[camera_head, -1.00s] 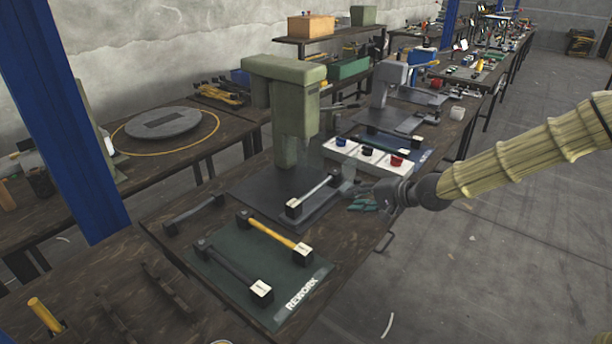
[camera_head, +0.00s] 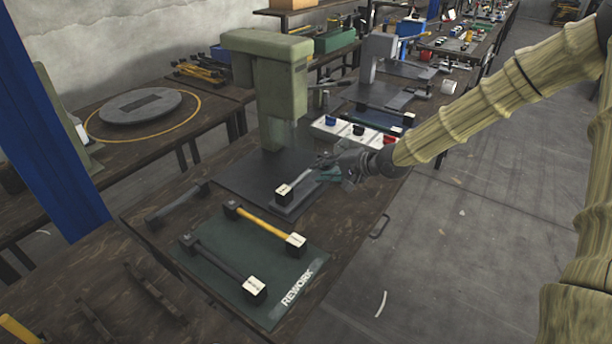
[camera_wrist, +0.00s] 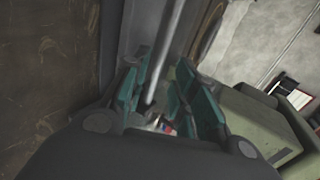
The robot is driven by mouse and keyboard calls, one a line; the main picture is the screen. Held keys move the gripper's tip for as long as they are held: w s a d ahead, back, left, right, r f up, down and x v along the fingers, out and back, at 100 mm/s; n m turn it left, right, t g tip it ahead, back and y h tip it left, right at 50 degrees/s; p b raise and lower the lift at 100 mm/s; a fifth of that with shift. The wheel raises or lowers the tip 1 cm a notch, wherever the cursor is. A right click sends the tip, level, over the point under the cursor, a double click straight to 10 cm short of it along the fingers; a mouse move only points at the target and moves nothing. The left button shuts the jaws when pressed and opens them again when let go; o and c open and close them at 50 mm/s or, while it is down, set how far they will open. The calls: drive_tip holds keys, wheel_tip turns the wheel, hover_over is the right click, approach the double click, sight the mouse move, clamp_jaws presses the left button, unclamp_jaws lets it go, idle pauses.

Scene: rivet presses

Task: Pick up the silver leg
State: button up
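The silver leg (camera_head: 302,178) lies on the dark base plate of the green press, its near end a black block with a white label (camera_head: 284,193). My gripper (camera_head: 328,172) is over the leg's far end, which it hides in the head view. In the wrist view the leg is a thin grey rod (camera_wrist: 166,55) running between the teal finger pads of my gripper (camera_wrist: 163,88). The fingers are open, with a gap visible beside the rod. Whether a pad touches it I cannot tell.
The green press (camera_head: 280,85) stands just behind the leg. A green REWORK mat (camera_head: 240,252) in front holds a yellow leg (camera_head: 265,224) and a dark leg (camera_head: 222,264). Another dark leg (camera_head: 177,205) lies at left. A white tray of coloured parts (camera_head: 345,135) is beyond my gripper.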

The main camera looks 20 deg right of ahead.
sight(310, 173)
drive_tip(key=shift+x, duration=2.65)
drive_tip(key=shift+s, duration=0.15)
clamp_jaws()
